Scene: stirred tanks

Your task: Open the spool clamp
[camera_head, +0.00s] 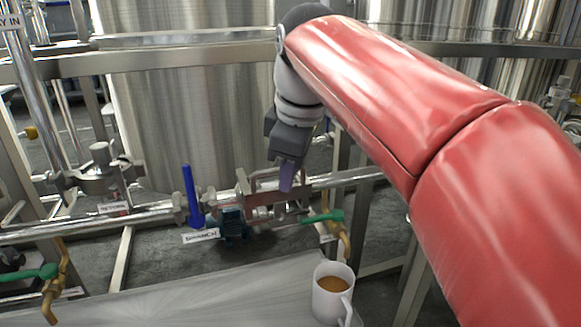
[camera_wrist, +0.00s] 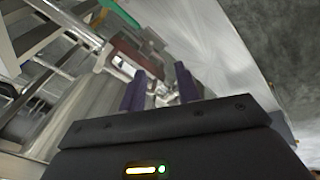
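A steel pipe run with a reddish-brown section (camera_head: 270,198) and clamp-like metal fittings (camera_head: 242,187) crosses the middle of the head view. I cannot tell for sure which fitting is the spool clamp. My gripper (camera_head: 287,178) points down in front of the reddish-brown section and hides part of it. In the wrist view, my gripper's two dark purple fingers (camera_wrist: 160,85) stand apart. Shiny metal fittings show between and beyond them, but contact is unclear. The reddish-brown section (camera_wrist: 128,48) lies beyond the left finger.
A blue upright handle (camera_head: 191,194) stands on the pipe to the left. A green-handled valve (camera_head: 325,216) is just right of the fittings. A white mug (camera_head: 332,296) stands on the grey table (camera_head: 215,298) in front. Large steel tanks (camera_head: 185,120) stand behind.

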